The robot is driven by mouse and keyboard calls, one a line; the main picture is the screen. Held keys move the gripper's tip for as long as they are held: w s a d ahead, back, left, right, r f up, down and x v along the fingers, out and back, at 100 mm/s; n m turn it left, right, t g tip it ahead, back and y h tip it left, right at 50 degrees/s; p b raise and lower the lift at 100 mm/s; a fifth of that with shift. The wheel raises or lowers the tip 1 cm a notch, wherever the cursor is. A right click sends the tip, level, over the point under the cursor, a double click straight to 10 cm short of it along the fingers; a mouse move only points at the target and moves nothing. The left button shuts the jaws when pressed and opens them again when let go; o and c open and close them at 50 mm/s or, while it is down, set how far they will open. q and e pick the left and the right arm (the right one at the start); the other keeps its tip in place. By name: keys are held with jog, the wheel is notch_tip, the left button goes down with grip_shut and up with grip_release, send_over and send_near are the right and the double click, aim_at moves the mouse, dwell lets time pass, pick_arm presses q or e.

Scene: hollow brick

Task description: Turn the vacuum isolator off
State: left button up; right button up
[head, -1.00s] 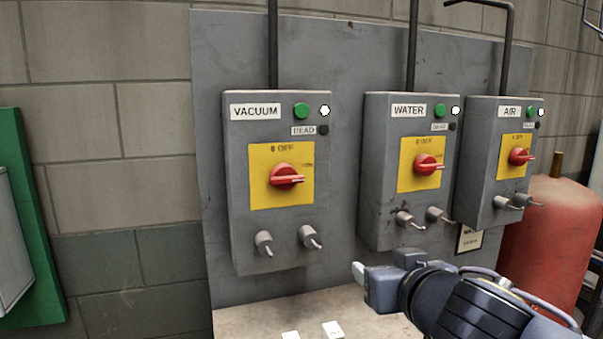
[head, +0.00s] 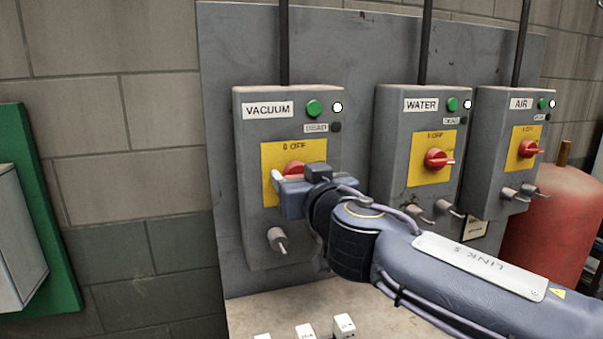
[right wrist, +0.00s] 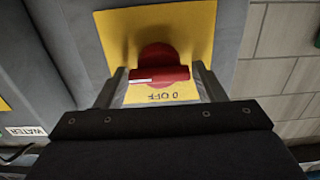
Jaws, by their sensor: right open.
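The vacuum isolator box (head: 250,200) is grey, with a VACUUM label, on the left of the back panel. Its red rotary handle (head: 293,167) sits on a yellow plate (head: 281,150) marked 0 OFF; my right gripper hides much of it in the head view. In the right wrist view, upside down, the red handle (right wrist: 158,74) lies level, its white line at the left end, away from the OFF mark. My right gripper (head: 298,178) is open at the handle, its fingers (right wrist: 160,85) on either side; contact cannot be told. My left gripper is not in view.
The water box (head: 393,190) and air box (head: 486,180), with similar red handles, stand to the right. A red tank (head: 560,215) is at far right. Small white blocks (head: 344,325) lie on the ledge below. A green-backed case (head: 45,230) hangs at left.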

jog(key=c, duration=0.7)
jog(key=n+b, duration=0.2)
jog(key=n, duration=0.4)
jog(key=n+b, duration=0.1)
jog(key=n, duration=0.5)
jog(key=n+b, duration=0.2)
jog(key=n, duration=0.3)
jog(key=shift+a+f+n+b, duration=0.2)
jog(key=shift+f+n+b, duration=0.1)
jog(key=shift+n+b, duration=0.1)
dwell(0.4)
jog(key=o, duration=0.7)
